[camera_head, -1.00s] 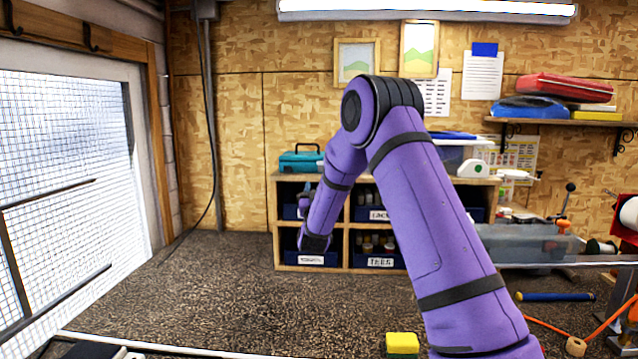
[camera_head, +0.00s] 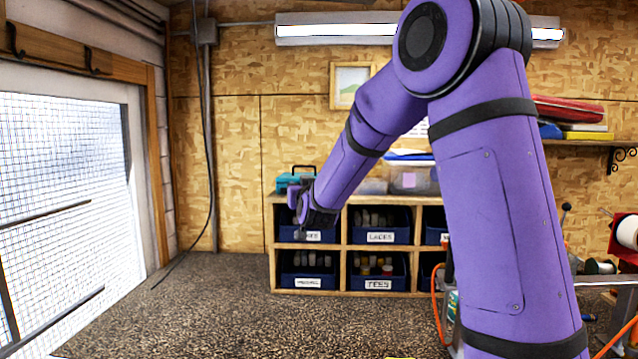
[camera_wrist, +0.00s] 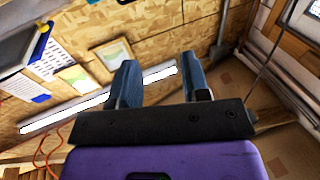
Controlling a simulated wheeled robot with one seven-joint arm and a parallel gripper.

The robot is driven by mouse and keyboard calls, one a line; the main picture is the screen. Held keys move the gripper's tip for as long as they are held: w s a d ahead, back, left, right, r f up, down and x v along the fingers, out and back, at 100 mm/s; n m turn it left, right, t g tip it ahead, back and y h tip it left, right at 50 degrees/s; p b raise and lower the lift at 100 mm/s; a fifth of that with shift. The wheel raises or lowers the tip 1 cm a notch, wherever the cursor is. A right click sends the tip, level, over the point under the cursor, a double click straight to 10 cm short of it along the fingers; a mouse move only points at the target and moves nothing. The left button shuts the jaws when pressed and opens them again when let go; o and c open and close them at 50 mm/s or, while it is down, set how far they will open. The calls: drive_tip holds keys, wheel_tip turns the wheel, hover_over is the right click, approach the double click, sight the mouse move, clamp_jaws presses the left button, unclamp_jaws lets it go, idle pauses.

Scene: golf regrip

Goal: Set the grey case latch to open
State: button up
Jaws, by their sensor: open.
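I cannot make out a grey case or its latch in either current view. My gripper (camera_head: 303,212) is at the end of my purple arm, in front of the upper left part of the cubby shelf, and its fingers are small and hard to read there. In the wrist view my gripper (camera_wrist: 158,64) shows two blue-grey fingers, spread apart with nothing between them. My arm hides much of the right side of the head view.
The wooden cubby shelf (camera_head: 345,242) holds labelled dark blue bins. A teal box (camera_head: 290,181) and a clear tub (camera_head: 412,181) stand on top. The speckled floor or bench surface (camera_head: 220,305) in front is clear. A mesh-covered window (camera_head: 60,190) is at left.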

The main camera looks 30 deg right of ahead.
drive_tip(key=s+a+r+n+g+y, duration=0.1)
drive_tip(key=s+a+n+g+y, duration=0.2)
drive_tip(key=s, duration=0.8)
drive_tip(key=s+a+r+n+g, duration=0.15)
drive_tip(key=s+g, duration=0.35)
drive_tip(key=s, duration=0.5)
drive_tip(key=s+a+r+n+g+y, duration=0.1)
drive_tip(key=s+a+g+y, duration=0.2)
drive_tip(key=s, duration=0.8)
drive_tip(key=w+d+r+n+g+h, duration=0.1)
drive_tip(key=w+d+r+n, duration=0.2)
drive_tip(key=w, duration=0.7)
drive_tip(key=w+d+r+n+h, duration=0.15)
drive_tip(key=w+d, duration=0.25)
drive_tip(key=w, duration=0.6)
drive_tip(key=w+d+r+n+g+h, duration=0.1)
drive_tip(key=w+d+r+n, duration=0.2)
drive_tip(key=w, duration=0.7)
drive_tip(key=w+d+f+n, duration=0.2)
drive_tip(key=w+d+f, duration=0.1)
drive_tip(key=w+d, duration=0.55)
drive_tip(key=w+x, duration=0.1)
drive_tip(key=x, duration=0.9)
drive_tip(key=shift+w+a+h, duration=0.35)
drive_tip(key=shift+w, duration=0.05)
drive_tip(key=shift+r, duration=0.15)
